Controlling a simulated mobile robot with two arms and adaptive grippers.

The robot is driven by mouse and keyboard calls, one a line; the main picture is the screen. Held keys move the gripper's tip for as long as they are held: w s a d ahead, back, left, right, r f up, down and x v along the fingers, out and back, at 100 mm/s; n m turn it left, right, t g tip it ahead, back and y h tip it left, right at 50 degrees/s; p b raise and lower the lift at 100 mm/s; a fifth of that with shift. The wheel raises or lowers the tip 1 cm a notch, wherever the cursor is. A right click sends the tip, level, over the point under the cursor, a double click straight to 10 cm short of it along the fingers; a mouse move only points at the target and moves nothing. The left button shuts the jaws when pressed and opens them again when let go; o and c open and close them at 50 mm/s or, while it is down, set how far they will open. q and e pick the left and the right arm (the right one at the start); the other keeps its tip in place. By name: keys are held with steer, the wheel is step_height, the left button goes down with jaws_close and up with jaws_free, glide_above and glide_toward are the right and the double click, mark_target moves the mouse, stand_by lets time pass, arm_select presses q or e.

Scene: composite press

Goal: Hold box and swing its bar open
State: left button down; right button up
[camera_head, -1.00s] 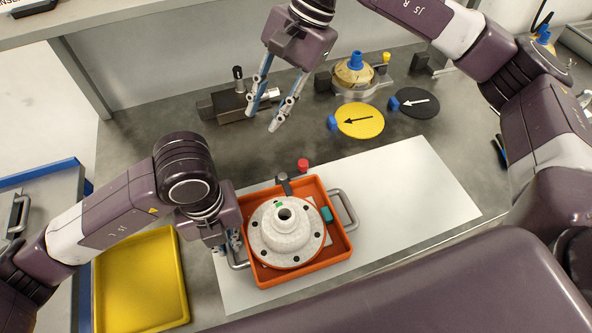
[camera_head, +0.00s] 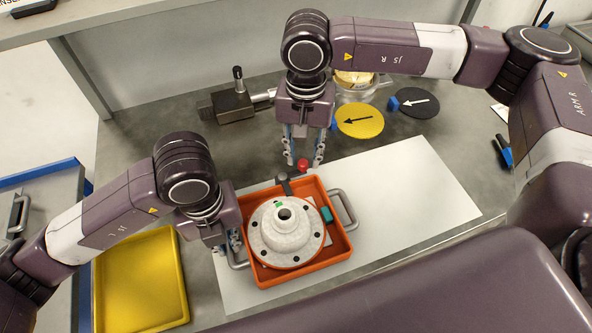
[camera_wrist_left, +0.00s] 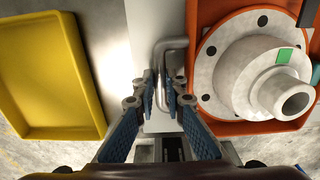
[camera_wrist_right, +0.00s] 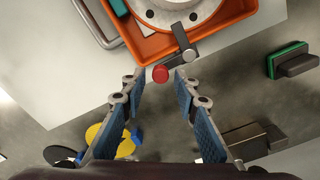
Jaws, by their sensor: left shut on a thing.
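The orange box (camera_head: 342,250) sits on a white sheet with a white flanged part (camera_head: 287,235) inside. A dark grey bar with a red knob (camera_head: 303,165) is at its back edge; the knob also shows in the right wrist view (camera_wrist_right: 160,74). My left gripper (camera_head: 234,245) is shut on the box's left handle, also seen in the left wrist view (camera_wrist_left: 168,55). My right gripper (camera_wrist_right: 158,85) is open, pointing down, with the red knob between or just beyond its fingertips. It is not visibly touching the knob.
A yellow tray (camera_head: 140,280) lies left of the white sheet (camera_head: 410,195). Yellow (camera_head: 360,121) and black (camera_head: 418,103) discs with arrows lie behind, near a grey clamp device (camera_head: 232,104). The sheet's right side is clear.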

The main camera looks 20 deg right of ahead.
steer(key=shift+f, duration=0.9)
jaws_close()
steer(key=n, duration=0.1)
steer(key=w+n, duration=0.1)
steer(key=n, duration=0.1)
steer(key=w+n, duration=0.1)
steer(key=shift+a+n, duration=0.3)
steer(key=n, duration=0.1)
steer(key=w+n, duration=0.1)
steer(key=n, duration=0.1)
steer(key=shift+a, duration=0.35)
steer(key=shift+w+n, duration=0.1)
steer(key=shift+n, duration=0.2)
